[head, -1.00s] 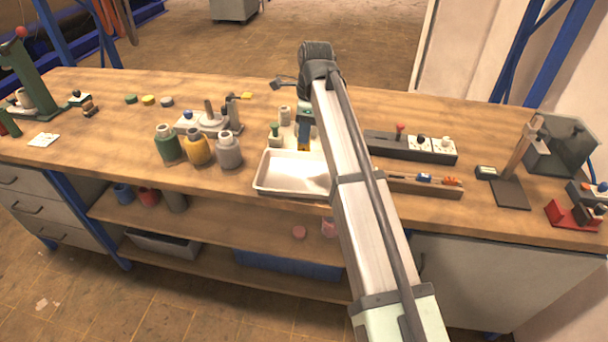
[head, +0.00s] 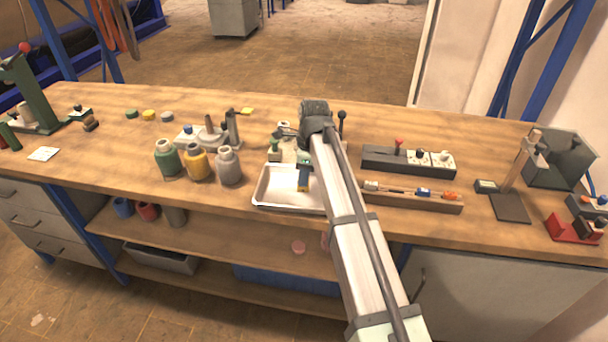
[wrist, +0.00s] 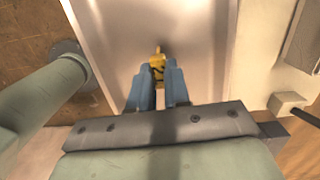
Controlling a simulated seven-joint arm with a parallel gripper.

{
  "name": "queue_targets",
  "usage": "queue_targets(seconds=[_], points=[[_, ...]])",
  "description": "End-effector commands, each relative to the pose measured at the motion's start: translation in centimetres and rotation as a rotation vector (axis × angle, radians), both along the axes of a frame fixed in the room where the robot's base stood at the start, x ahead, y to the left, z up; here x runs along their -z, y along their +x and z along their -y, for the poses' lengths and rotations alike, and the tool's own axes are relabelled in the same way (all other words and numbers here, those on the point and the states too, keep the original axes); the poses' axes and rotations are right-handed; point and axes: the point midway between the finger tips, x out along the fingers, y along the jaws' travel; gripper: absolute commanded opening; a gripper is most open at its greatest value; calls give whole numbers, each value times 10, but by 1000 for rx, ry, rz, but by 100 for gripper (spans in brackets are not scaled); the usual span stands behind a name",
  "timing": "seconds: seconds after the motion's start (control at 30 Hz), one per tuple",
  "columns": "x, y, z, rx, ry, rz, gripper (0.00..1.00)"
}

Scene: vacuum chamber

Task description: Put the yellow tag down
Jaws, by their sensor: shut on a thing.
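The yellow tag (wrist: 157,68), with dark marks on it, is between the blue fingertips of my gripper (wrist: 158,82) in the wrist view. My gripper is shut on it. Below it is the pale, shiny floor of a shallow tray (wrist: 115,30). In the head view, my gripper (head: 303,180) is over the tray (head: 275,203), and the arm hides the tray's right part. I cannot tell whether the tag touches the tray floor.
Green, yellow and grey bottles (head: 197,162) stand left of the tray. Right of my arm are a dark block with sockets (head: 408,160) and a wooden rail with coloured parts (head: 420,200). Another small yellow piece (head: 247,111) lies at the back.

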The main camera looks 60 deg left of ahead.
Motion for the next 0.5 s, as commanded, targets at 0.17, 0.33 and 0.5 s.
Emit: queue_targets(seconds=[0.17,0.33,0.5], points=[[0,0,0,0,0,0,0],[3,0,0,0,0,0,21],[2,0,0,0,0,0,37]])
